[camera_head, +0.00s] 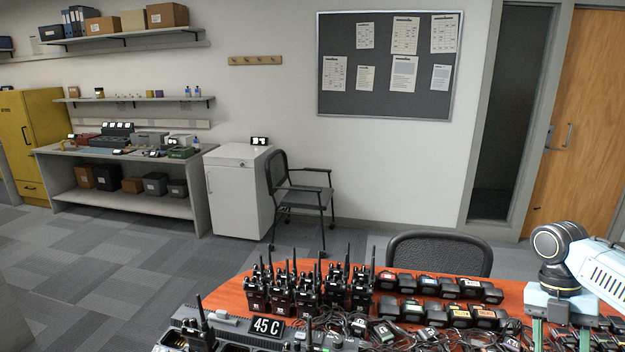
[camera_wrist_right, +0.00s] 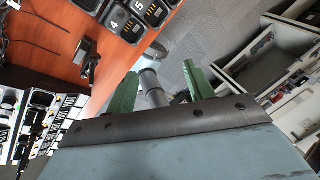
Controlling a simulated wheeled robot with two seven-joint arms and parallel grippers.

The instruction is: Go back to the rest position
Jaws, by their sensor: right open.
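My right gripper (camera_head: 561,338) is over the right end of the orange table (camera_head: 228,297) in the head view, its arm coming in from the right edge. Its green fingers point down and the tips are cut off by the bottom of the frame. In the right wrist view the same gripper (camera_wrist_right: 161,76) has its two green fingers wide apart. Nothing is held between them; a grey cylindrical part and the floor show beyond. My left gripper is in neither view.
Several upright black radios (camera_head: 307,293) stand on the table, with rows of small black labelled units (camera_head: 430,286) and tangled cables (camera_head: 398,335) beside them. A black chair (camera_head: 440,253) is behind the table. Open floor (camera_head: 110,270) lies left.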

